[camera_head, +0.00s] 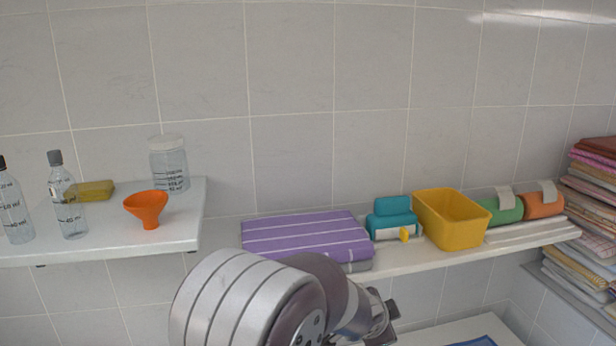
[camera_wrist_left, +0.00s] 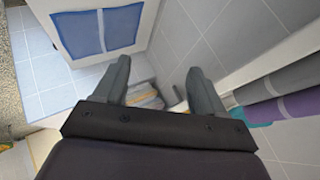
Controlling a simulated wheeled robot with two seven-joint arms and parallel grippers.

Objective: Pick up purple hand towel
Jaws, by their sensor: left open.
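The purple hand towel (camera_head: 305,233) is folded flat with thin white stripes on the wall shelf, on top of a grey folded cloth (camera_head: 358,266). In the left wrist view the purple towel (camera_wrist_left: 292,106) shows at the right edge beside the grey cloth (camera_wrist_left: 290,74). My left gripper (camera_head: 378,318) is in front of and below the shelf, partly hidden by my own arm. In the left wrist view its fingers (camera_wrist_left: 158,67) are apart with nothing held, and the towel lies to the right of them, not between them. My right gripper is not in view.
Right of the towel on the shelf (camera_head: 412,261) stand a teal dispenser (camera_head: 391,215), a yellow bin (camera_head: 455,228) and green and orange rolls (camera_head: 505,210). A left shelf (camera_head: 185,225) holds bottles, a jar and an orange funnel (camera_head: 147,208). Stacked towels (camera_head: 592,190) stand far right.

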